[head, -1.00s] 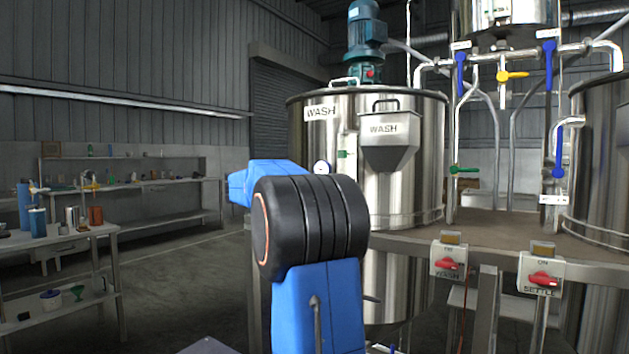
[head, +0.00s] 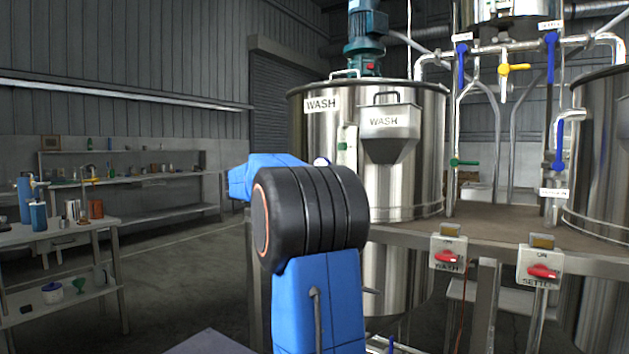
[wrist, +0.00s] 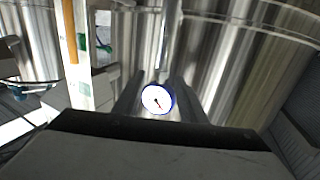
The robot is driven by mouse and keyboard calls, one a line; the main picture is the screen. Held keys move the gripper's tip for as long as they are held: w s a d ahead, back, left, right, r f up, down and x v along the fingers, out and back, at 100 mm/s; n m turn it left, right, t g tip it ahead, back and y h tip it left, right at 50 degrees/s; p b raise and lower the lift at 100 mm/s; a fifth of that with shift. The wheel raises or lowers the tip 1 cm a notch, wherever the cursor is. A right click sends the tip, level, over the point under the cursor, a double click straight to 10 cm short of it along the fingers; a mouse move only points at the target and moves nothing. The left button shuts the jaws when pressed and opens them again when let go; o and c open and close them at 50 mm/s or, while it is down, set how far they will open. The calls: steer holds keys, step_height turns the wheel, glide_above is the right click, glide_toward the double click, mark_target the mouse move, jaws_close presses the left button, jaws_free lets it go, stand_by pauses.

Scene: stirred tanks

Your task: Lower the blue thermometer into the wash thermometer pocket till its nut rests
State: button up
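The blue thermometer (wrist: 157,99) shows in the wrist view as a white dial with a blue rim and a dark needle. It sits between the two fingers of my gripper (wrist: 158,92), which look shut on it. A thin bright upright line stands just above the dial; I cannot tell whether it is the stem or a fitting on the tank. The wash tank (head: 420,160) is the steel vessel labelled WASH in the head view. The wash thermometer pocket cannot be made out. In the head view my arm's black joint hides the gripper.
A steel hopper (head: 388,125) marked WASH hangs on the tank's front. A red-handled WASH switch box (head: 448,254) and a SETTLE switch box (head: 541,268) stand at the deck's front edge. A bench (head: 60,237) with vessels is at left; the floor between is open.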

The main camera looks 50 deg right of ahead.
steer(key=v, duration=1.7)
steer(key=shift+a, duration=0.15)
steer(key=shift+w, duration=0.15)
